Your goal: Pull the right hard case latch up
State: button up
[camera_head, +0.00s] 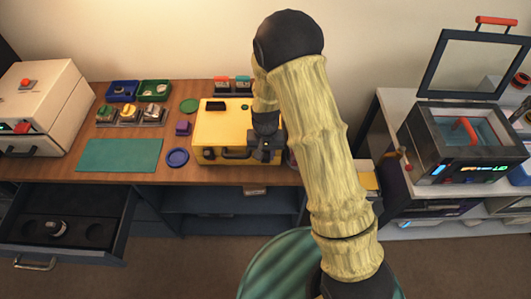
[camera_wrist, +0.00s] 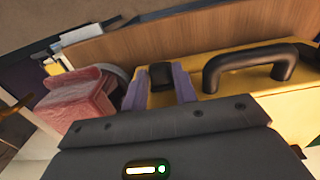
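The yellow hard case (camera_head: 222,130) lies closed on the wooden bench, with a dark carry handle (camera_head: 236,153) on its front. The handle also shows in the wrist view (camera_wrist: 262,64). My gripper (camera_head: 265,152) is at the case's front right corner and largely covers that corner in the head view. In the wrist view, my gripper's two purple-grey fingers (camera_wrist: 160,84) stand on either side of the black right latch (camera_wrist: 160,73). I see no clear gap between fingers and latch, but cannot tell whether they grip it. The latch appears to lie against the case.
A pinkish-red object (camera_wrist: 78,100) is close beside my gripper in the wrist view. A blue round dish (camera_head: 177,157) and a green mat (camera_head: 120,155) lie left of the case. An open drawer (camera_head: 90,232) juts out at the lower left. A machine with raised lid (camera_head: 462,150) stands right.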

aim_at(266, 156)
grip_shut()
jog(key=shift+r+p, duration=0.6)
jog(key=shift+r, duration=0.55)
jog(key=shift+o, duration=2.4)
grip_release()
notch_tip(266, 156, up, 17)
jog(key=b, duration=0.3)
jog(key=shift+r, duration=0.15)
